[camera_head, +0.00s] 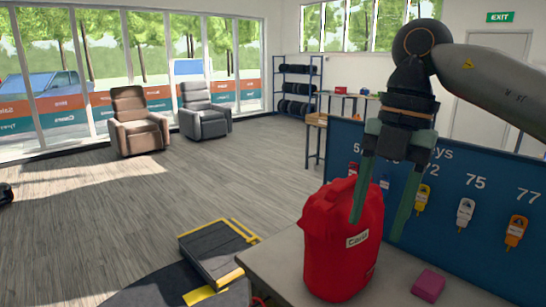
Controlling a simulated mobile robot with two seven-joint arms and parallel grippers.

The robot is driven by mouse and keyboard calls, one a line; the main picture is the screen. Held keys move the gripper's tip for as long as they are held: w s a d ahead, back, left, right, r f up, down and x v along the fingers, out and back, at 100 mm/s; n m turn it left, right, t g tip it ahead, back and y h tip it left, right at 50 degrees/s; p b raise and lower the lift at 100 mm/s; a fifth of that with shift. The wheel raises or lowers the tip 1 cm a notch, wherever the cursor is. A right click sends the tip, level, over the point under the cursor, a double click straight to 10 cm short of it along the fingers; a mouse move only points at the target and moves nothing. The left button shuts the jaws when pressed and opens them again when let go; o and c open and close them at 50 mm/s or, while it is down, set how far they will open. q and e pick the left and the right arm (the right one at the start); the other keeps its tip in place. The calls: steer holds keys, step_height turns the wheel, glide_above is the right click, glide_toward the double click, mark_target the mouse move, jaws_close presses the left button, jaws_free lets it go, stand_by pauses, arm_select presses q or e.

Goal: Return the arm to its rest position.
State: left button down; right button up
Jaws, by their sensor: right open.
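My right arm (500,80) comes in from the upper right, and its gripper (376,229) points down with its two green-grey fingers spread apart. Nothing shows between the fingers. One finger overlaps the right side of the red bag (335,245) in the picture, and the other hangs in front of the blue key board. I cannot tell whether the finger touches the bag. The bag stands upright on the grey counter (275,262) and has a pale label. My left gripper is not in view.
The blue board (455,260) with numbered hanging key tags stands behind the counter. A pink block (428,285) lies on the counter to the right of the bag. Two armchairs (138,130) and a tyre rack (297,88) stand farther back. The wooden floor between is mostly clear.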

steer(key=s+a+f+g+y, duration=0.1)
steer(key=a+f+y, duration=0.2)
steer(key=a+y, duration=0.4)
steer(key=s+a+f+n+g+y, duration=0.1)
steer(key=a+f+g+y, duration=0.15)
steer(key=a+y, duration=0.45)
steer(key=s+a+f+g+y, duration=0.1)
steer(key=a+f+y, duration=0.35)
steer(key=a, duration=0.45)
steer(key=w+d+f+m+t+h, duration=0.4)
steer(key=d+f+m+t, duration=0.2)
steer(key=f+m+t, duration=0.4)
steer(key=w+d+f+m+t+h, duration=0.5)
steer(key=f+m+t, duration=0.4)
steer(key=m+t, duration=0.4)
steer(key=s+d+f+m+g+h, duration=0.1)
steer(key=s+d+f+g+h, duration=0.1)
steer(key=s+f, duration=0.4)
steer(key=s+d+f+m+g+h, duration=0.2)
steer(key=s+d+f, duration=0.4)
steer(key=f, duration=0.4)
steer(key=s+d+f+m+g+h, duration=0.1)
steer(key=s+d+f+g+h, duration=0.3)
steer(key=s+d+f, duration=0.2)
step_height(320, 180, down, 2)
steer(key=shift+s+d+f+m+h, duration=0.2)
steer(key=shift+s+m+h, duration=0.15)
steer(key=shift+s, duration=0.2)
